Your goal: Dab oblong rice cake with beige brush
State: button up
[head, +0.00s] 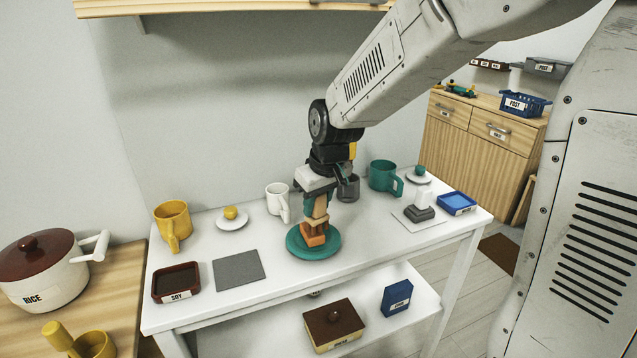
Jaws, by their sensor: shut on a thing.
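My gripper (318,196) points down above the teal round plate (299,251) on the white table. It is shut on the beige brush (320,207), which stands roughly upright with its lower end close over the plate. Orange-brown pieces (316,240) lie on the plate right under the brush. I cannot tell which of them is the oblong rice cake, or whether the brush touches it. The gripper hides part of the brush.
A brown SOY tray (176,282) and a grey mat (239,270) lie left of the plate. Mugs in yellow (173,222), white (278,199) and teal (383,176) stand behind. A dark grey cup (348,188) is close behind my gripper. A blue tray (457,203) sits right.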

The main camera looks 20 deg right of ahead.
jog(key=shift+r, duration=2.6)
jog(key=shift+w, duration=0.1)
